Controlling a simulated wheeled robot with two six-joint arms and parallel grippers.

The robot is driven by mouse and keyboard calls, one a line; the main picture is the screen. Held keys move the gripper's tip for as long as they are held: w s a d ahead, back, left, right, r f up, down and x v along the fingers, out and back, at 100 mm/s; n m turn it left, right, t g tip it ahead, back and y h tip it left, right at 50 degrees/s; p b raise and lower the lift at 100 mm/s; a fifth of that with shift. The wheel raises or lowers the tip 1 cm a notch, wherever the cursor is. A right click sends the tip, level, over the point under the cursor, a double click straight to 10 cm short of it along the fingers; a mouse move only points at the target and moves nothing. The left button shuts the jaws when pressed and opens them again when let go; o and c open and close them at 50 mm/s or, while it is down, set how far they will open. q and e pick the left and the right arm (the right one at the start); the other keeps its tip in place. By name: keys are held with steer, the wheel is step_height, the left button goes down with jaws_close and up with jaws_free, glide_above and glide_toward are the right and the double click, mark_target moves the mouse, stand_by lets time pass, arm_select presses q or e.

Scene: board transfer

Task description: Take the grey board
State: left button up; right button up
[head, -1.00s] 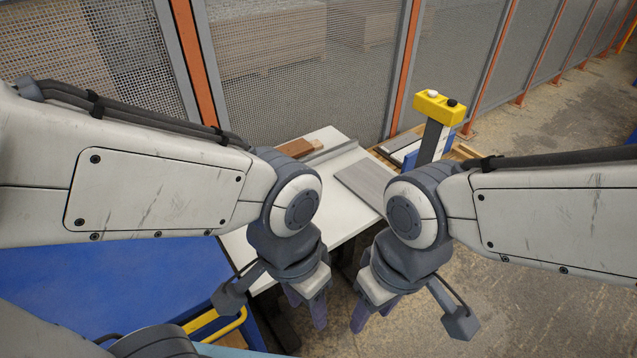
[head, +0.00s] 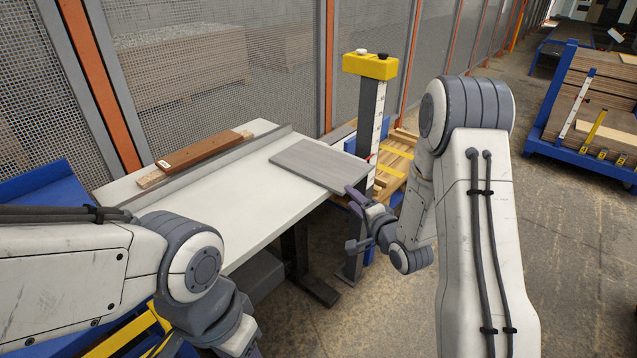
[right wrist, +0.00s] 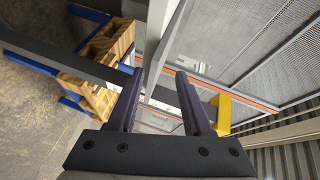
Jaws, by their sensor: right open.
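The grey board (head: 318,164) lies flat on the white table (head: 245,215), at its right end.
A brown wooden board (head: 200,151) lies at the table's back left, behind a raised grey rail (head: 215,162). A post with a yellow box (head: 370,65) stands beyond the right gripper, near a wooden pallet (head: 392,165). A blue rack (head: 585,120) stands far right.

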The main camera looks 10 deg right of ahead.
mark_target(354, 185)
steer(key=w+d+m, duration=0.1)
steer(key=w+d+f+m+t+b, duration=0.1)
steer(key=w, duration=0.1)
steer(key=w+d+f+m+t, duration=0.1)
steer(key=shift+w+d+b, duration=0.1)
steer(key=shift+w+b, duration=0.1)
steer(key=shift+b, duration=0.1)
steer(key=w, duration=0.5)
steer(key=shift+a+b, duration=0.35)
steer(key=shift+b, duration=0.05)
arm_select(q)
step_height(354, 185, down, 4)
steer(key=shift+r, duration=0.25)
arm_select(e)
steer(key=shift+c, duration=0.3)
jaws_close()
steer(key=shift+r+h, duration=0.1)
steer(key=shift+h, duration=0.2)
